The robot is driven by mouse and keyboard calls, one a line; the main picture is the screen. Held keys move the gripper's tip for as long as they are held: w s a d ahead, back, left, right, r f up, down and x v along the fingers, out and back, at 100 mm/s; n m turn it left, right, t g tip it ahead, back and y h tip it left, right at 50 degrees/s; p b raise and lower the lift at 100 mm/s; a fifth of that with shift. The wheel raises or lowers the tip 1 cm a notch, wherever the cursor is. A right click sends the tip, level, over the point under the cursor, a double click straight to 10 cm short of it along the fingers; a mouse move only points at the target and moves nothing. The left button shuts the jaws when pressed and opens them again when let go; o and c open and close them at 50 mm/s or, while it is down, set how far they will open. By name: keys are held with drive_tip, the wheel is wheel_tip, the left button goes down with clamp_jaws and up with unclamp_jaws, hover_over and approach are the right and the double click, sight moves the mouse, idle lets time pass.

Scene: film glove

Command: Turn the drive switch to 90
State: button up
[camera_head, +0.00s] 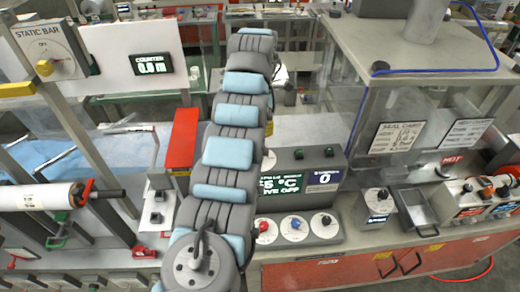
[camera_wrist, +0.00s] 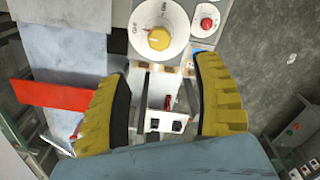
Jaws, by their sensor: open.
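In the wrist view, a yellow knob (camera_wrist: 158,39) sits on a round white dial with dark lettering, one word of which looks like OFF. I cannot tell for certain that this is the drive switch. My gripper (camera_wrist: 162,72) is open and empty, its two yellow fingers spread wide. The knob lies beyond the fingertips, between their lines and apart from them. In the head view my arm hides the gripper. A display (camera_head: 285,186) there shows a temperature and text that looks like DRIVE OFF, partly covered by my arm.
Three dials stand below the display, with a red knob (camera_head: 263,226), a blue knob (camera_head: 295,224) and a dark knob (camera_head: 326,221). A small white switch box (camera_wrist: 166,121) shows between my fingers. A red bar (camera_wrist: 50,93) lies left of them. A clear enclosure (camera_head: 335,100) stands right of my arm.

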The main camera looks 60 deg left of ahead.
wheel_tip(320, 180, down, 12)
drive_tip(key=p, duration=0.2)
drive_tip(key=shift+r+p, duration=0.2)
drive_tip(key=shift+p, duration=0.1)
idle(0.3)
clamp_jaws()
